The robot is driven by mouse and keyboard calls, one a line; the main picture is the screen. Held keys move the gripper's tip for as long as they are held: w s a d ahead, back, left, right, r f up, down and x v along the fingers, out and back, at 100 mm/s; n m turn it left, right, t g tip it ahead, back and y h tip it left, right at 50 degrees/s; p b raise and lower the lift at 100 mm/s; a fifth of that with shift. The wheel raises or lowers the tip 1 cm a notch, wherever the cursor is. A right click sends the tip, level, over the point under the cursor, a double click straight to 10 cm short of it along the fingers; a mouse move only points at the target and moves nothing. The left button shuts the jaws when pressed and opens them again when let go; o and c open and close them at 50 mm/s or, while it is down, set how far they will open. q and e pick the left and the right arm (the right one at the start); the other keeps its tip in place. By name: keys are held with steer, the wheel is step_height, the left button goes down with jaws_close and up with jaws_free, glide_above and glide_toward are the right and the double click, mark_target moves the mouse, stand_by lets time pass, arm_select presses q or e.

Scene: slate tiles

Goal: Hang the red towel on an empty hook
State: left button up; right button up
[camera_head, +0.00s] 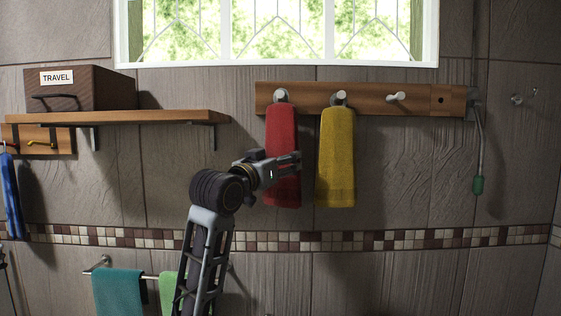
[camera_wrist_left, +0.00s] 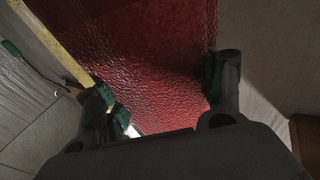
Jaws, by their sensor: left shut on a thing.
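The red towel (camera_head: 282,130) hangs from the leftmost hook (camera_head: 281,96) of the wooden rail (camera_head: 365,103). My left gripper (camera_head: 296,162) is shut on the red towel at about mid-height. In the left wrist view the towel (camera_wrist_left: 150,60) fills the middle, with the left gripper's dark fingers (camera_wrist_left: 165,95) at its two sides. A yellow towel (camera_head: 336,150) hangs from the second hook (camera_head: 341,97). The third hook (camera_head: 397,97) is empty. At the rail's right end is a dark hole (camera_head: 440,100) with no hook. My right gripper is not in view.
A wooden shelf (camera_head: 150,117) with a TRAVEL box (camera_head: 95,92) is at the left. A green-tipped rod (camera_head: 480,150) hangs beside the rail's right end. Teal (camera_head: 118,290) and green (camera_head: 168,287) towels hang low. The wall below the empty hook is clear.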

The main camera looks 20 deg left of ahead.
arm_select(q)
steer(key=shift+w+a+f, duration=0.15)
steer(key=shift+w, duration=0.4)
steer(key=shift+w+p, duration=0.1)
steer(key=shift+p, duration=0.2)
steer(key=o, duration=1.1)
steer(key=shift+o, duration=0.2)
steer(key=v, duration=1.2)
stand_by(0.5)
